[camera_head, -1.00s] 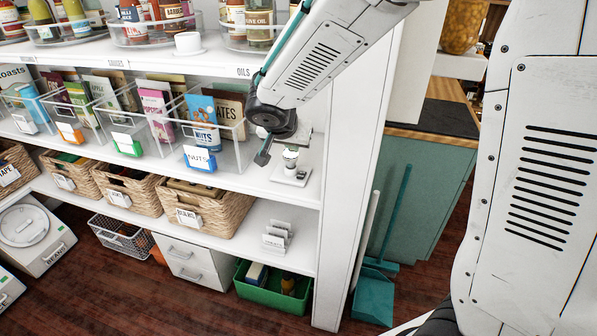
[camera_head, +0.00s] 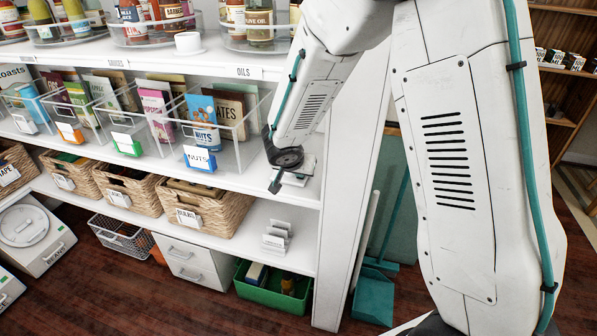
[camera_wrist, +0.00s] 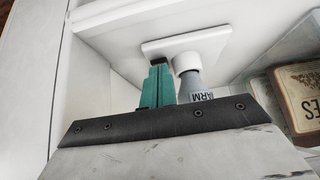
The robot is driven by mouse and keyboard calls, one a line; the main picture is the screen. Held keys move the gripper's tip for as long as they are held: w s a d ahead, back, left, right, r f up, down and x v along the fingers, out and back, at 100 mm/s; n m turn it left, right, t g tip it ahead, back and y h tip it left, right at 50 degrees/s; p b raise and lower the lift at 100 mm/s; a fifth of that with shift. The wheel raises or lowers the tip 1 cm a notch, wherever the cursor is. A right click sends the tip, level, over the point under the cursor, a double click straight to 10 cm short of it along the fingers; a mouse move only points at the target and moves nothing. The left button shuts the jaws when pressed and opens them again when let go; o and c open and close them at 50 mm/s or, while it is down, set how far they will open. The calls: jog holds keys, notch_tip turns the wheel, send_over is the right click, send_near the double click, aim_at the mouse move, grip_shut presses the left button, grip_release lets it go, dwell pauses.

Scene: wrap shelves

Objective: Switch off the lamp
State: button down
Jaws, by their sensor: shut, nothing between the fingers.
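No lit lamp is clear in either view. A small white fitting (camera_wrist: 187,62) with a grey part lettered "ARM" stands against a white plate (camera_wrist: 208,43) in the wrist view. It may be the lamp or its switch; I cannot tell. My gripper's teal fingers (camera_wrist: 158,82) are shut and empty, just left of the fitting. Their dark tips are close to the plate; contact is unclear. In the head view my gripper (camera_head: 275,186) is at the right end of the middle shelf, and the arm hides the fitting there. Part of the plate (camera_head: 306,165) shows behind it.
A clear bin (camera_head: 236,150) of packets stands left of my gripper. The white shelf upright (camera_head: 340,200) is close on the right. A woven basket (camera_head: 215,212) is on the shelf below.

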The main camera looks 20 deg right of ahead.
jog(key=shift+s+a+f, duration=0.2)
jog(key=shift+f, duration=0.45)
jog(key=shift+r, duration=0.2)
jog(key=shift+r, duration=0.7)
jog(key=shift+r, duration=0.4)
jog(key=s+f+v, duration=0.1)
jog(key=v, duration=1.1)
jog(key=shift+s+a+r, duration=0.15)
jog(key=shift+a, duration=0.25)
